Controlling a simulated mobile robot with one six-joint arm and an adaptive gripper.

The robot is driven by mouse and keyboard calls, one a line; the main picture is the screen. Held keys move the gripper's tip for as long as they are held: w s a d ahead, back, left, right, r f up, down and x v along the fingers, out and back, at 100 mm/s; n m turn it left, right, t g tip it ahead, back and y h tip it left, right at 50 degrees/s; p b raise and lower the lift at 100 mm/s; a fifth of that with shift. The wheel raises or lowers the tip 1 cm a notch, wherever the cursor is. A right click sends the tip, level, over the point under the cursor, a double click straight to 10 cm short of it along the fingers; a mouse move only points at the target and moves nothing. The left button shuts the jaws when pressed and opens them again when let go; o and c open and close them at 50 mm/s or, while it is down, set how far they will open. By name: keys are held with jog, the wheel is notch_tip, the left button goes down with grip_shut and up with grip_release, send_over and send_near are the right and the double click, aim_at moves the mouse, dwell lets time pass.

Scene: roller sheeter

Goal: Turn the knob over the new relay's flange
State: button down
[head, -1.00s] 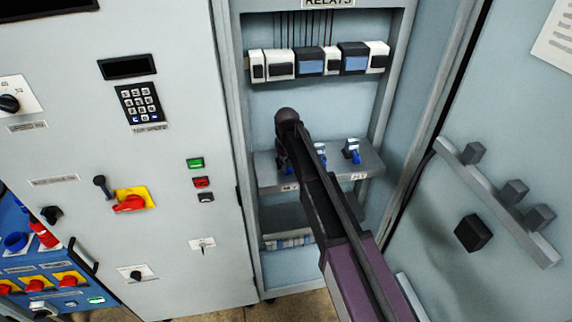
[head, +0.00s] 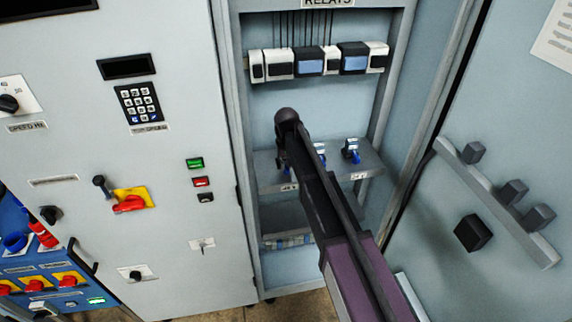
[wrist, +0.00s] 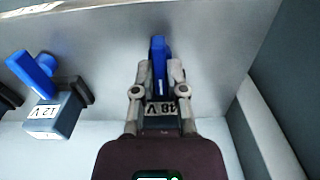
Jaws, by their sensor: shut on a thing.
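In the wrist view a blue knob (wrist: 159,54) stands between the fingertips of my gripper (wrist: 160,76), pointing straight up in the picture. My gripper is shut on it. The relay (wrist: 160,109) below it carries a "48 V" label, upside down here, and is partly hidden by the fingers. In the head view my gripper (head: 284,166) is at the left part of the shelf, mostly hidden by my arm. The flange cannot be made out clearly.
In the head view the shelf (head: 372,165) bears another blue-knobbed relay (head: 351,149) at right. Above is a row of black and white modules (head: 310,62). The cabinet's left panel (head: 170,240) and open right door (head: 500,110) bound the space.

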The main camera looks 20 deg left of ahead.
jog(key=shift+s, duration=0.15)
jog(key=c, duration=1)
grip_release()
jog(key=shift+o, duration=0.2)
jog(key=shift+r, duration=0.1)
